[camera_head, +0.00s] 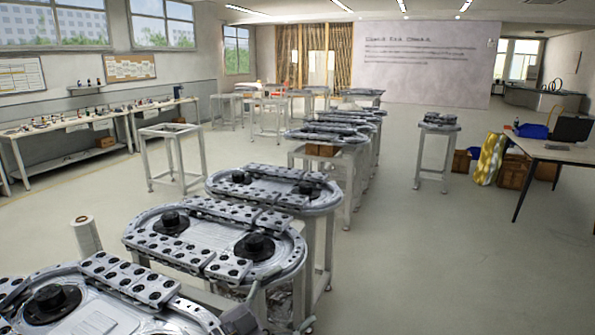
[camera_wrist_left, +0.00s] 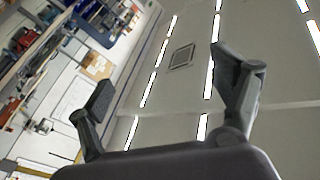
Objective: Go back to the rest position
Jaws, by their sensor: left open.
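My left gripper (camera_head: 250,304) shows in part at the bottom of the head view, dark grey, at the right end of the nearest ring track. In the left wrist view, its two dark fingers (camera_wrist_left: 165,85) stand wide apart with nothing between them. Behind them are the ceiling with its strip lights and, on the left, a wall and shelves. The nearest ring track (camera_head: 100,318), silver with black hubs, is cut off by the lower left of the head view. My right gripper is not in view.
More ring tracks on stands, such as the second one (camera_head: 215,238), run in a row towards the back. A white cylinder (camera_head: 87,236) stands left of them. A table (camera_head: 560,152) with bags beneath is at the right. The floor (camera_head: 445,265) at the right front is clear.

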